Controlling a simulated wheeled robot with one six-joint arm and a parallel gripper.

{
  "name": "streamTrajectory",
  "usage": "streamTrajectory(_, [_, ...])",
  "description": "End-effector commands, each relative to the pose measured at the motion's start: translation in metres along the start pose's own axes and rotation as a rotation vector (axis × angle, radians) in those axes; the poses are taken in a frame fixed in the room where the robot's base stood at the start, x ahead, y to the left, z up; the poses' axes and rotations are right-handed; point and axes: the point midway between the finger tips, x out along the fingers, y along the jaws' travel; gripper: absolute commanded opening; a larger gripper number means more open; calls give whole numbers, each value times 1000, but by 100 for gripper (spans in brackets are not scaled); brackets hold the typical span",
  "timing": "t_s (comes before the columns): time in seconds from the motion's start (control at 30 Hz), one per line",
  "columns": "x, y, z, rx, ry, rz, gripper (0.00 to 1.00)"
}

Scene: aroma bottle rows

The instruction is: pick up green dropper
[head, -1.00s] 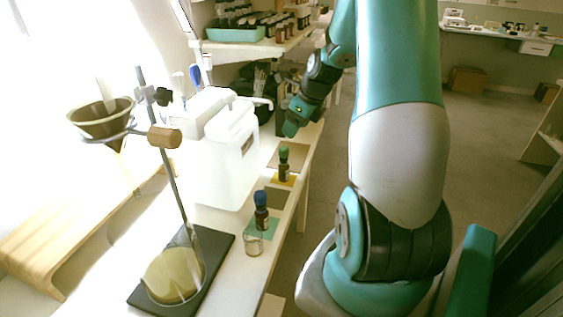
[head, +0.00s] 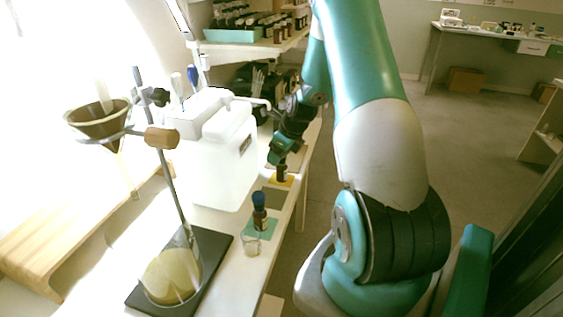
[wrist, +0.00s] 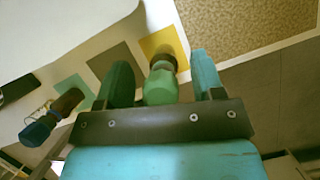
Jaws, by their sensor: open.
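The green dropper (wrist: 160,84) is a dark bottle with a green top. In the wrist view it stands between the two fingers of my gripper (wrist: 162,85), with a visible gap on each side. Its base is on a yellow mat (wrist: 165,42). In the head view my gripper (head: 279,153) is over the bottle (head: 282,173), hiding its green top. My gripper is open.
A blue-topped bottle (head: 260,212) stands on a green mat (head: 271,232) with a small glass beaker (head: 251,244) beside it. A white jug (head: 229,160) is left of my gripper. An empty dark mat (head: 265,200) lies between the bottles.

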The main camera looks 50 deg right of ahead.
Motion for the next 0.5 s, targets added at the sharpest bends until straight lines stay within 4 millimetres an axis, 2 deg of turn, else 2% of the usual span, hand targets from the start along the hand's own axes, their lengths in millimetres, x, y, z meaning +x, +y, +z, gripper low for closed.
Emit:
streamTrajectory(0.1, [0,0,0,0,0,0,59])
streamTrajectory(0.23, [0,0,0,0,0,0,30])
streamTrajectory(0.27, [0,0,0,0,0,0,26])
streamTrajectory(0.5, [-1,0,0,0,0,0,26])
